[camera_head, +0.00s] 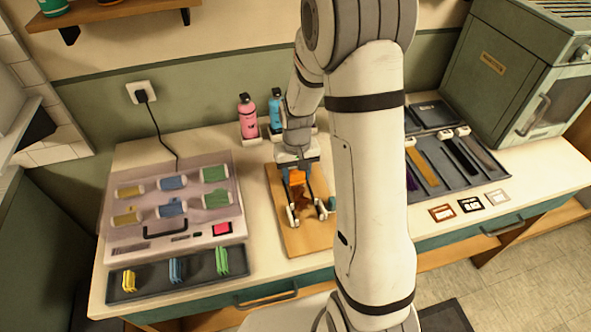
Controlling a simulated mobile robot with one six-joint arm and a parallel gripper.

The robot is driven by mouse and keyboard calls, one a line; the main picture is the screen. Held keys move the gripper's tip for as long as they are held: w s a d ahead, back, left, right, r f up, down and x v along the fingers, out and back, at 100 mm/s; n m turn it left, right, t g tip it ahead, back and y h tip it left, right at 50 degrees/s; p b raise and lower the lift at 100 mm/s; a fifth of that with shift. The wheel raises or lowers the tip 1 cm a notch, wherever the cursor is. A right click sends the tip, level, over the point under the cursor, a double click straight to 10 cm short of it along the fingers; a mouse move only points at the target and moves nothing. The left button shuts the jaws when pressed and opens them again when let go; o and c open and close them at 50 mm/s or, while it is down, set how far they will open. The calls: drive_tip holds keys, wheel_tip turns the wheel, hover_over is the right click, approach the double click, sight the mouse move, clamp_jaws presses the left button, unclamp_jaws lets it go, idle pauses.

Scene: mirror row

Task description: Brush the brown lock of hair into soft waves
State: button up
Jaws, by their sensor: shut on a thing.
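My gripper (307,212) reaches down over a wooden board (290,240) on the counter, its two pale fingers near the board. An orange piece (297,177) shows between the fingers, just below the gripper body. It appears to be part of what the gripper is shut on, but I cannot tell what the thing is. Something dark brown shows below it, too small and covered to tell whether it is the lock of hair or a brush. A small teal thing (331,203) shows at the board's right side, partly behind my arm.
Left are a case of rollers (130,232) and a dark tray of coloured clips (145,281). Pink (248,118) and blue (275,112) bottles stand behind the board. Right, partly behind my arm, is a tray of hair strips (443,183), beside a green cabinet (500,75).

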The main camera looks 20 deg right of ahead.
drive_tip(key=shift+s, duration=0.55)
drive_tip(key=shift+s+f, duration=0.1)
drive_tip(key=shift+s, duration=1)
drive_tip(key=shift+s+b, duration=0.15)
drive_tip(key=shift+b, duration=0.15)
drive_tip(key=shift+s, duration=0.95)
